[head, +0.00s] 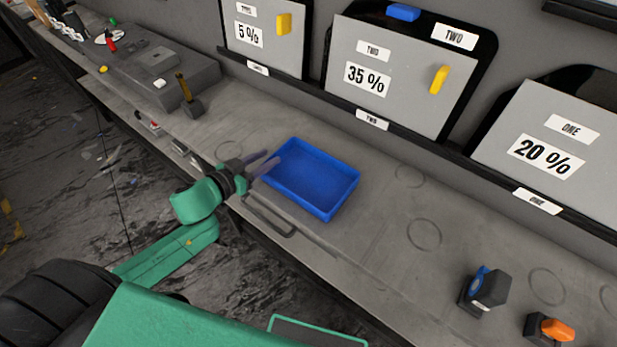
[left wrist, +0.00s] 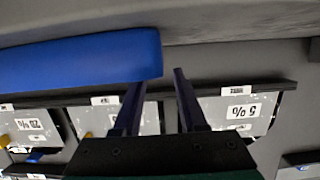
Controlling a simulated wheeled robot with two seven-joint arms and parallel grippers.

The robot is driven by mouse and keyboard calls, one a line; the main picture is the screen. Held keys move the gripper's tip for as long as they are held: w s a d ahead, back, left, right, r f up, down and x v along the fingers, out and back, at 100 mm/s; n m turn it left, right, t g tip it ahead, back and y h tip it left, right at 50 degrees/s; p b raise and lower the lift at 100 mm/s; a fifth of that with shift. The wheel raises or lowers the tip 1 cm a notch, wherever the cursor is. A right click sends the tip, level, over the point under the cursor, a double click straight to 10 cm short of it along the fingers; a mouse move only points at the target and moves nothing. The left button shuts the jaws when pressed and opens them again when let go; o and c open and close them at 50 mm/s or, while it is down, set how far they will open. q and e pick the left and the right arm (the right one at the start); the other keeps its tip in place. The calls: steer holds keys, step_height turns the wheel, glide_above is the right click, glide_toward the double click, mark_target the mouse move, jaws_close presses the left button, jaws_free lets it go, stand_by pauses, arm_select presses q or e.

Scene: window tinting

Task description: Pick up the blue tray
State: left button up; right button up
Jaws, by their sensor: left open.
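The blue tray (head: 318,172) is a shallow, empty rectangular tray lying on the grey counter in the middle of the head view. My left gripper (head: 268,160) is at the tray's left corner, its two fingers apart and pointing at the tray. In the left wrist view the tray (left wrist: 80,60) fills the upper left, and its end lies by the tip of the left finger. The open fingers of my left gripper (left wrist: 158,82) hold nothing. I cannot tell whether a finger touches the rim. My right gripper is not in view.
The grey counter (head: 395,260) is clear around the tray. A dark block with an upright handle (head: 190,103) stands to the left. A blue-and-black item (head: 484,288) and an orange-topped item (head: 550,328) stand at lower right. Labelled panels (head: 372,80) line the wall behind.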

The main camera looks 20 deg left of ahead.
mark_target(277, 151)
arm_select(q)
steer(key=x, duration=0.5)
steer(key=shift+a+f, duration=0.15)
steer(key=shift+f, duration=0.05)
jaws_close()
stand_by(1.1)
